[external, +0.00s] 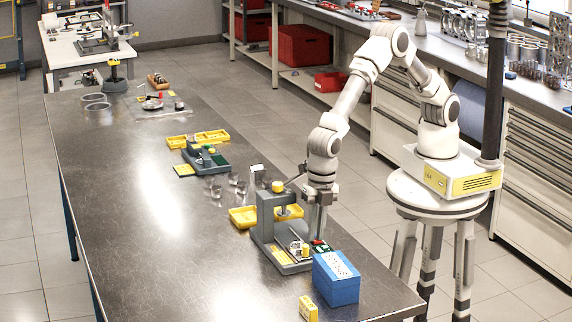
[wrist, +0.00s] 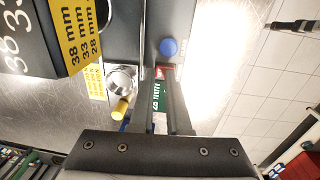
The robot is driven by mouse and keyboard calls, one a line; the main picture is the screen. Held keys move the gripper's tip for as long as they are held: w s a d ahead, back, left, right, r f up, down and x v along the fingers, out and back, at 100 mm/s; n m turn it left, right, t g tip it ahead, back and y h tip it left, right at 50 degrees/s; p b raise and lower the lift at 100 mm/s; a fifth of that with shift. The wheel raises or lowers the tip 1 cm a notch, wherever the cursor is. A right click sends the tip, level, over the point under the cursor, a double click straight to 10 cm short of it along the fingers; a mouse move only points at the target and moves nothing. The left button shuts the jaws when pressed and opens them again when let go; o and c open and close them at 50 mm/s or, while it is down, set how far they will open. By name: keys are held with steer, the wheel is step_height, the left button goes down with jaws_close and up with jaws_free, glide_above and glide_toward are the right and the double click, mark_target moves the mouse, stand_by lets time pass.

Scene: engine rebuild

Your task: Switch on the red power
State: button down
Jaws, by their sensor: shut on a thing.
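The red power switch (wrist: 165,72) is a small red part beside a green label (wrist: 158,101) on the grey machine (external: 264,222). In the wrist view, my gripper (wrist: 163,76) points down at it, with a fingertip on either side of the red part. The fingers appear closed on it, partly hiding it. In the external view, my gripper (external: 316,234) reaches down at the machine's right side, just above a small green and red panel (external: 321,246). The switch's position cannot be told.
A blue button (wrist: 169,47) and a silver knob with a yellow-tipped lever (wrist: 121,78) sit close to my fingers. A blue box (external: 337,280) stands right in front of the machine. Yellow trays (external: 243,217) lie behind it.

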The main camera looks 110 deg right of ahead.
step_height(320, 180, up, 14)
steer(key=s+p, duration=0.1)
steer(key=p, duration=0.1)
stand_by(0.6)
steer(key=s+d+r+m+t, duration=0.2)
steer(key=s+d+r+m, duration=0.6)
steer(key=s+d+r, duration=0.4)
steer(key=s+d+m+t, duration=0.1)
steer(key=s+d+m, duration=0.3)
steer(key=s, duration=0.3)
steer(key=s+d+r+m+t, duration=0.1)
steer(key=s+d+m, duration=0.4)
steer(key=s, duration=0.3)
steer(key=shift+s+d+r+m+t, duration=0.2)
steer(key=shift+d+m+t, duration=0.1)
steer(key=shift+m, duration=0.2)
steer(key=shift+w, duration=0.15)
